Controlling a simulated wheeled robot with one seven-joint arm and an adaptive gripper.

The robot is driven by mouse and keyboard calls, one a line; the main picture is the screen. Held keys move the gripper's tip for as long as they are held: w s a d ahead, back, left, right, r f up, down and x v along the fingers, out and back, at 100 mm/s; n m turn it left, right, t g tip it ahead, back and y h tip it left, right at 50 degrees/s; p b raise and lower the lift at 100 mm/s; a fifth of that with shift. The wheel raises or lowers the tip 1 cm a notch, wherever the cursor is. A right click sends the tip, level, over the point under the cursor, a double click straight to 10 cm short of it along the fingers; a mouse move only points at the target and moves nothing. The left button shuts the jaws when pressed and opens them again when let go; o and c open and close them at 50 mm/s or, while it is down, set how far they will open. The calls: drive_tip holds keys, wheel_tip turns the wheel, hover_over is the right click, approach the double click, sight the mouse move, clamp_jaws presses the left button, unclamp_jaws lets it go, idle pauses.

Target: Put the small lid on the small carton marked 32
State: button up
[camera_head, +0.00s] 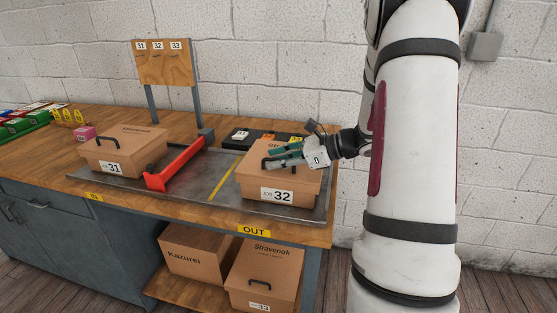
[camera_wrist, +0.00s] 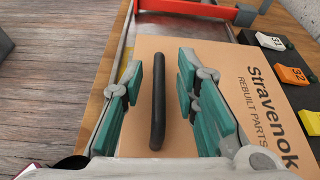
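The carton marked 32 (camera_head: 255,190) stands on the right part of the metal tray. A cardboard lid (camera_head: 250,172) with a black handle lies on top of it and looks level. In the wrist view the lid (camera_wrist: 205,60) reads "Stravenok rebuilt parts". My gripper (camera_head: 272,157) is over the lid, pointing down at it. In the wrist view its green-padded fingers (camera_wrist: 160,92) are open, one on each side of the black handle (camera_wrist: 158,100), with gaps on both sides. The far edges of the lid are hidden behind my gripper.
The carton marked 31 (camera_head: 125,157) stands on the tray (camera_head: 215,185) at left. A red bar (camera_head: 180,165) lies between the cartons. Number tags (camera_wrist: 291,75) lie beside carton 32. Two cartons, including one marked 33 (camera_head: 265,282), stand on the lower shelf.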

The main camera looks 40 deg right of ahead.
drive_tip(key=v, duration=1.1)
drive_tip(key=shift+s+d+r+p, duration=0.1)
drive_tip(key=shift+s+d+p, duration=0.15)
drive_tip(key=shift+p, duration=0.1)
drive_tip(key=shift+a+r, duration=0.2)
drive_tip(key=shift+a, duration=0.1)
drive_tip(key=s+a+r+n+g, duration=0.1)
drive_tip(key=s+a+n+g, duration=0.1)
drive_tip(key=a+n, duration=0.35)
drive_tip(key=s+a+r+n+g, duration=0.1)
drive_tip(key=a+r+n+g, duration=0.15)
drive_tip(key=a, duration=0.55)
drive_tip(key=s+a+r+n+g, duration=0.1)
drive_tip(key=s+a+n+g, duration=0.15)
drive_tip(key=a, duration=0.35)
drive_tip(key=s+a+n+h, duration=0.4)
drive_tip(key=s+n, duration=0.3)
drive_tip(key=n, duration=0.1)
drive_tip(key=s+a+f+n+g+h, duration=0.1)
drive_tip(key=s+a+n+h, duration=0.2)
drive_tip(key=s+n, duration=0.5)
drive_tip(key=shift+a+n+h, duration=0.4)
drive_tip(key=shift+a+n, duration=0.1)
drive_tip(key=shift+n, duration=0.05)
drive_tip(key=shift+f, duration=0.1)
